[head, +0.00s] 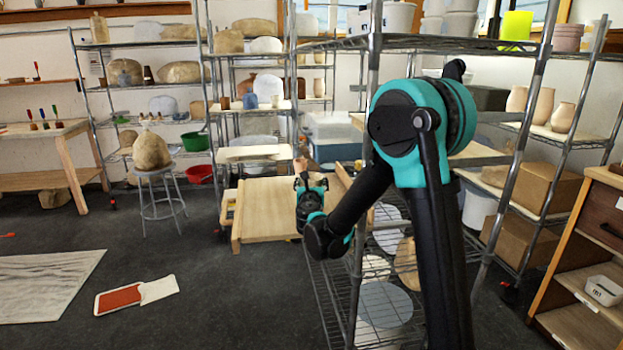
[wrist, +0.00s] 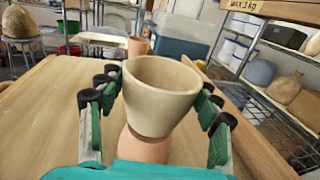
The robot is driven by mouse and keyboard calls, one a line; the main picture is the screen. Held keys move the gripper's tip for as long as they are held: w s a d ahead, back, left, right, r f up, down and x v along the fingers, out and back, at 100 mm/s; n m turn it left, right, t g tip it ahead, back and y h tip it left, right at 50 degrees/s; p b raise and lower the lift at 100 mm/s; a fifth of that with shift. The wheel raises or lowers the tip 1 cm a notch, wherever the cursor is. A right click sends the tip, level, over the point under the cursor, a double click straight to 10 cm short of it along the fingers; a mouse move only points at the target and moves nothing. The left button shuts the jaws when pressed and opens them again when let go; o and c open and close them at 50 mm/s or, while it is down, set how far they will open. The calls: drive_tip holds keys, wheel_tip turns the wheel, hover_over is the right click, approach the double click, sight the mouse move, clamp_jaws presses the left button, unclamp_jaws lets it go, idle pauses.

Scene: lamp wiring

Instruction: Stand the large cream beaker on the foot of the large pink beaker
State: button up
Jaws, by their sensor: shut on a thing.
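The large cream beaker (wrist: 162,98) is upright in the wrist view, its open rim facing up, between the fingers of my gripper (wrist: 158,84). The gripper is shut on it from both sides. A pink beaker (wrist: 143,149) shows directly below the cream one, its upper end meeting the cream beaker's base in the picture. I cannot tell whether the two touch or a small gap remains. My palm hides the pink beaker's lower part. In the head view my gripper (head: 311,184) is over the wooden table, and the beakers there are mostly hidden.
A smaller pinkish-brown cup (wrist: 138,46) stands farther back on the wooden table (wrist: 48,110). The table is bare on the left. A wire shelf rack (wrist: 262,110) stands close on the right, and blue-grey bins (wrist: 185,36) lie behind.

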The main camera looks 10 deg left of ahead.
drive_tip(key=shift+f, duration=0.55)
idle(0.4)
drive_tip(key=o, duration=1.4)
drive_tip(key=shift+c, duration=0.2)
drive_tip(key=shift+s, duration=0.1)
